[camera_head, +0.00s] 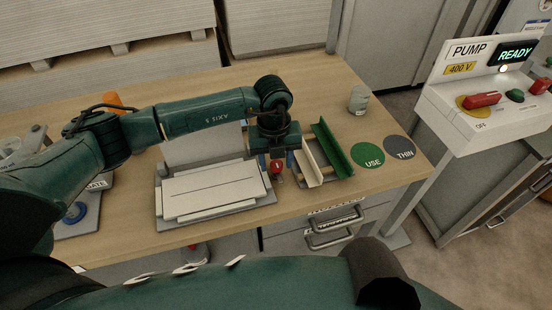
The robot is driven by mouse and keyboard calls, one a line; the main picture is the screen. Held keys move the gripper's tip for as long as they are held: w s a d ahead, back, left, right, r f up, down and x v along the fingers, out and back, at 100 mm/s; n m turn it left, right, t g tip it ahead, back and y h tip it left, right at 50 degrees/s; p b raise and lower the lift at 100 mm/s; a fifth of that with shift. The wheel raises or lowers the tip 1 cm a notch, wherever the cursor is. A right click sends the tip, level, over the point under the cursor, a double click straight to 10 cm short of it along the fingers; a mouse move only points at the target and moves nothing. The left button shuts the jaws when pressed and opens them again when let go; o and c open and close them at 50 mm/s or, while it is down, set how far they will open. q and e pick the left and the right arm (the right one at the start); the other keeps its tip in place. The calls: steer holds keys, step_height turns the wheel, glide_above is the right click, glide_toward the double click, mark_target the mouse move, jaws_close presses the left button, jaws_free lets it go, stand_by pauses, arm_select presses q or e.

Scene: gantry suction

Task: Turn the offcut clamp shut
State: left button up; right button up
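A small red knob with a white mark (277,167) stands on the bench between a grey fixture (170,222) and a green angle strip (330,150); it looks like the clamp's handle. My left gripper (277,162) points down right at this knob, with the hand just above and behind it. Its fingertips are small and partly hidden, so I cannot tell whether they touch the knob. Pale flat boards (215,188) lie on the fixture. A cream strip (307,165) lies beside the green one. My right gripper is not in view.
Green "USE" (368,155) and grey "THIN" (399,147) discs lie at the right of the wooden bench. A small grey jar (358,99) stands behind them. A pump panel (480,100) reading READY is further right. An orange object (112,101) is behind my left arm.

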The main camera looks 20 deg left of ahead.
arm_select(q)
steer(key=c, duration=0.8)
